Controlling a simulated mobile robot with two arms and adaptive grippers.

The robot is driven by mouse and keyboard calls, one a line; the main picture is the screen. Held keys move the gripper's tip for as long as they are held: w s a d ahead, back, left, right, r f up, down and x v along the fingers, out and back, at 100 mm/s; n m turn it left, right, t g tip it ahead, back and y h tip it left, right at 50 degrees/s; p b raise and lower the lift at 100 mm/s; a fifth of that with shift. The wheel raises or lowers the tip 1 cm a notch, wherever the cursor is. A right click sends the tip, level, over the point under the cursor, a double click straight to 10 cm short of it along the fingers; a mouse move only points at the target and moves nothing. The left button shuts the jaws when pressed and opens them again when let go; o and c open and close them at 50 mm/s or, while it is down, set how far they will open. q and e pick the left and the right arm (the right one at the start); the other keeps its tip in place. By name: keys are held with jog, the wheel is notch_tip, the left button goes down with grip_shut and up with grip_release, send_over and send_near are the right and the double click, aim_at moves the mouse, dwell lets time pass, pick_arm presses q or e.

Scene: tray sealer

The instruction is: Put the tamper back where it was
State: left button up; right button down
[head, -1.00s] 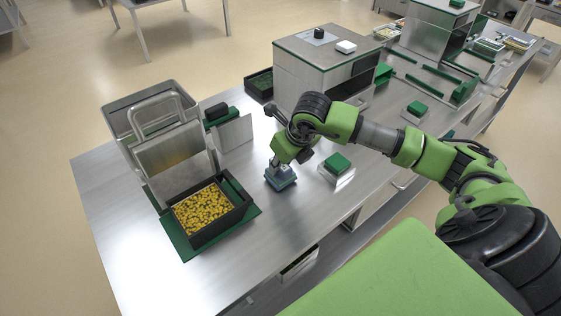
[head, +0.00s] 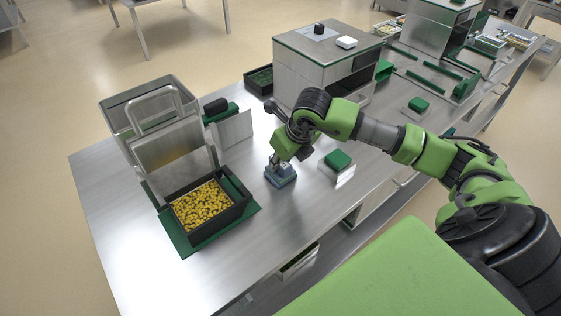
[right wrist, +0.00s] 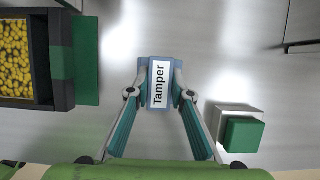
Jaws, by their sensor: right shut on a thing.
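The tamper (head: 281,176) is a small blue-grey block with a handle. In the right wrist view its top carries a white label reading "Tamper" (right wrist: 158,84). My right gripper (head: 275,160) is above it in the head view, pointing down. In the right wrist view the two fingers of my right gripper (right wrist: 158,90) close on the tamper's two sides. The tamper is at or just above the steel table top (head: 262,222); I cannot tell whether it touches. My left gripper is not in view.
A black tray of yellow pieces (head: 201,206) sits on a green mat left of the tamper, before an upright steel plate. A green block on a pale base (head: 338,160) stands close on the right. A steel machine (head: 325,65) stands behind. Table in front is bare.

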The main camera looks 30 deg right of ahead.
jog(key=c, duration=1.7)
grip_release()
jog(key=c, duration=0.3)
jog(key=shift+c, duration=0.2)
jog(key=shift+r, duration=0.1)
jog(key=shift+r+p, duration=1.85)
jog(key=shift+r, duration=1.6)
